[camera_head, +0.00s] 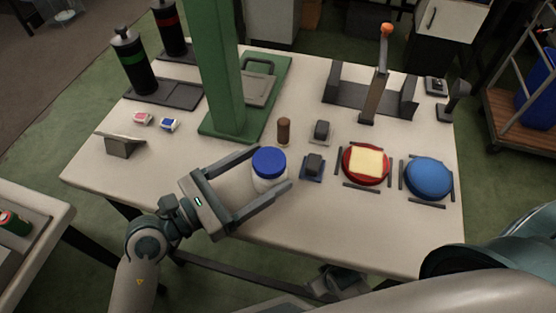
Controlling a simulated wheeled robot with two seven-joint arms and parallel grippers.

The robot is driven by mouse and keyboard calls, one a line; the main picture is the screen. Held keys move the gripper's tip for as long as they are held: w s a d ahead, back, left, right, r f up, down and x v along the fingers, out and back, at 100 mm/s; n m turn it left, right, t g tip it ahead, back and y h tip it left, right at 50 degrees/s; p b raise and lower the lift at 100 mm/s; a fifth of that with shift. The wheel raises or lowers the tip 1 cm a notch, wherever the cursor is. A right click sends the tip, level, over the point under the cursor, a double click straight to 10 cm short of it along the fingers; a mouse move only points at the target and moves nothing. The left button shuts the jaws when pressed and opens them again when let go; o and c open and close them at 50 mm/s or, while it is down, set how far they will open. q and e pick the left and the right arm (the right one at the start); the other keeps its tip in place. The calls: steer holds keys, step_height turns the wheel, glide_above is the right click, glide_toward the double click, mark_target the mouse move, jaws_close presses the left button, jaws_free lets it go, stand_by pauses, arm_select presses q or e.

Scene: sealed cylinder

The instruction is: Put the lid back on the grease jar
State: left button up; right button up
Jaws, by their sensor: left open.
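A white jar (268,183) with a blue top (269,160) stands upright near the front middle of the table. The blue top looks like a lid seated on the jar, though I cannot tell whether it is fastened. My left gripper (275,168) is open, with one long finger on each side of the jar. Whether the fingers touch it I cannot tell. A domed blue round thing (428,177) lies at the right between dark bars. My right arm comes in at the lower right; a dark part (340,281) below the table's front edge may be its gripper, too unclear to read.
A green post (217,75) rises behind the jar. A brown cylinder (284,131), small dark blocks (313,166) and a red disc (379,178) with a yellow square stand near it. A dark bracket with an orange-topped lever (386,32) is farther back. The front-right table (370,230) is clear.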

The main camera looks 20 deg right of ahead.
mark_target(254, 177)
arm_select(q)
steer(key=v, duration=0.5)
steer(key=shift+s+a+f+b, duration=0.1)
steer(key=shift+b, duration=0.3)
steer(key=shift+s+a, duration=0.15)
steer(key=shift+a, duration=0.3)
arm_select(e)
steer(key=shift+w+a+r, duration=0.15)
steer(key=shift+r, duration=1.25)
